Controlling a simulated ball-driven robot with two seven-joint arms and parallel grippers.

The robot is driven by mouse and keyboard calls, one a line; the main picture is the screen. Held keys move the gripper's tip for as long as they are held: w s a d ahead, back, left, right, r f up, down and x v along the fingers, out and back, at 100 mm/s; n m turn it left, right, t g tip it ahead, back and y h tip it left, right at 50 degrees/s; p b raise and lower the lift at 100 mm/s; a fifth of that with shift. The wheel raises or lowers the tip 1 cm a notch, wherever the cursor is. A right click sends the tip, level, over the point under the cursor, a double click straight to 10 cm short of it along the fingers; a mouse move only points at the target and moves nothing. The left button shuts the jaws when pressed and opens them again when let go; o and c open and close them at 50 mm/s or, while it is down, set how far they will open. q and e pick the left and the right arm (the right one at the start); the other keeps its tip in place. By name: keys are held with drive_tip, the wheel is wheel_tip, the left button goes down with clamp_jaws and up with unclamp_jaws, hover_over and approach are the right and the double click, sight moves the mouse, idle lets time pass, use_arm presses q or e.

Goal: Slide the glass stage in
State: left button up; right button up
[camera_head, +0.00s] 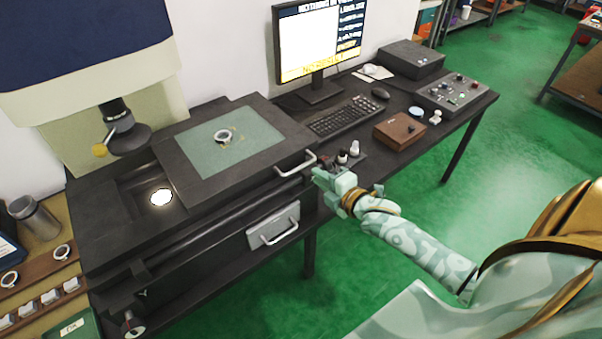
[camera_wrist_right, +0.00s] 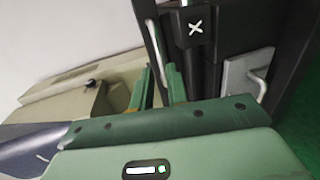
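The glass stage (camera_head: 190,188) is a dark slab with a green glass pane (camera_head: 262,140), set on the black machine bed, right of the lens. A metal ring (camera_head: 224,135) lies on the pane. A pale bar handle (camera_head: 297,164) is on the stage's right edge. My right gripper (camera_head: 317,174) is beside the handle's front end. In the right wrist view its green fingers (camera_wrist_right: 160,84) stand apart, with the pale handle (camera_wrist_right: 153,42) reaching toward the gap; contact cannot be told. My left gripper is out of view.
The lens column (camera_head: 122,130) hangs left of the stage, above a lit round window (camera_head: 161,197) in the bed. A lower panel with a handle (camera_head: 274,226) is under the bed. Keyboard (camera_head: 346,118), wooden box (camera_head: 399,130) and control box (camera_head: 453,94) stand to the right.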

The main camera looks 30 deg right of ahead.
sight(303, 164)
drive_tip(key=b+x, duration=0.4)
drive_tip(key=x, duration=0.3)
drive_tip(key=shift+w+a+f, duration=0.1)
drive_tip(key=shift+w+f, duration=0.15)
drive_tip(key=shift+w, duration=0.05)
drive_tip(key=shift+w+r, duration=0.15)
drive_tip(key=shift+w, duration=0.05)
clamp_jaws()
